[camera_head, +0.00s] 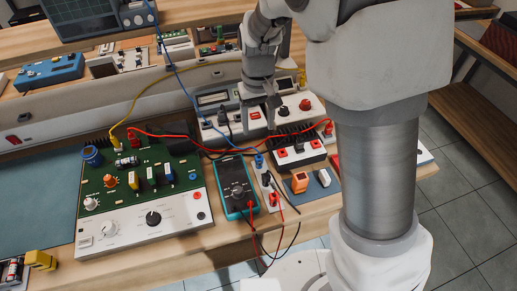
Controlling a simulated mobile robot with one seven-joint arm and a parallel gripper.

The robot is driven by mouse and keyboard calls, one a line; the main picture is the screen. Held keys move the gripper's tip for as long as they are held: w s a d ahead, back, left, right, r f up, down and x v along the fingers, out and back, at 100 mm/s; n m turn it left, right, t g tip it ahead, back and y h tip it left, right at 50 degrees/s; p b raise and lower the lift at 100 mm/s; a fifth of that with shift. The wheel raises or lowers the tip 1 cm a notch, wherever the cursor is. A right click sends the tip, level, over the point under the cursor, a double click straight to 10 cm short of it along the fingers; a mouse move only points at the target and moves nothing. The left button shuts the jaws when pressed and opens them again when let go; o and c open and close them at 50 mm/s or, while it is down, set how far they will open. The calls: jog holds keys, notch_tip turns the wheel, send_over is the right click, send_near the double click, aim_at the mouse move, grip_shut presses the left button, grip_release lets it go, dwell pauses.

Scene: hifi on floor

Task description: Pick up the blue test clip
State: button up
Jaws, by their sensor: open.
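The blue test clip (259,161) is small. It sits at the end of a long blue wire, near the top of a narrow white terminal strip (268,190) at the bench's front. My gripper (259,122) points down above the grey instrument box behind the clip. Its two fingers are apart, with nothing seen between them. The gripper appears higher in the picture than the clip and apart from it. My arm comes in from the upper right.
A teal multimeter (236,187) lies left of the clip, with red and black leads around it. A green circuit board (136,176) stands further left. A white-and-black box (298,152) and an orange block (300,182) are to the right.

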aim_at(259, 157)
notch_tip(259, 157, down, 14)
jog(key=shift+d+f+b, duration=0.1)
jog(key=shift+f+b, duration=0.15)
jog(key=shift+b, duration=0.4)
jog(key=shift+c, duration=0.3)
grip_shut()
